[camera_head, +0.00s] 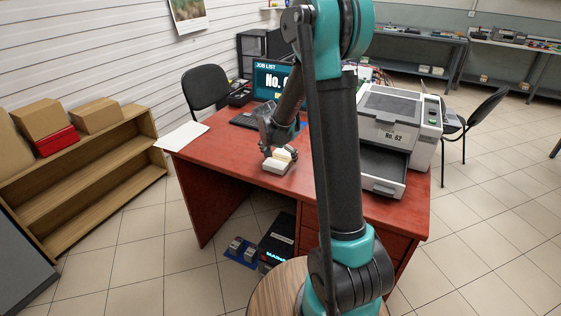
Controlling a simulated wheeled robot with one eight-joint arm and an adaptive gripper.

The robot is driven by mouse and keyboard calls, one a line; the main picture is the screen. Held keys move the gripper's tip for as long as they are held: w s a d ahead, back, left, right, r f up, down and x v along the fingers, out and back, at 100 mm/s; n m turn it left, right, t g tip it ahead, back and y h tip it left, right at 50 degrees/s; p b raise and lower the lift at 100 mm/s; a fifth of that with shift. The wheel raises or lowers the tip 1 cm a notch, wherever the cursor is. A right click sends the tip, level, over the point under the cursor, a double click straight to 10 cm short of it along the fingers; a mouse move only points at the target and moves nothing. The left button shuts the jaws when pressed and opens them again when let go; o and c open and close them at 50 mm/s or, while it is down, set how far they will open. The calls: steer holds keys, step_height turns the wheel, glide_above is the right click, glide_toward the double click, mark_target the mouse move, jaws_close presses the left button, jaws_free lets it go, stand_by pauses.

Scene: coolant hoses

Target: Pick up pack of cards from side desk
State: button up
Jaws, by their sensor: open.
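A small cream and white pack (277,165), which looks like the pack of cards, lies on the red desk (222,145) near its front edge. A second pale piece shows right behind it, and I cannot tell whether it is separate. My gripper (279,153) is just above and at the pack, pointing down, with its fingers open. I cannot tell whether the fingers touch the pack. My own arm link stands in front of the middle of the desk and hides part of it.
A printer (402,118) with an open lower tray stands on the desk's right. A monitor (270,82) and keyboard (246,121) are behind the gripper. White paper (182,136) lies at the left corner. A wooden shelf (107,186) with boxes stands left. Black chairs (207,91) are behind and right.

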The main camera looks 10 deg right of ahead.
steer(key=c, duration=1.4)
steer(key=shift+r, duration=0.1)
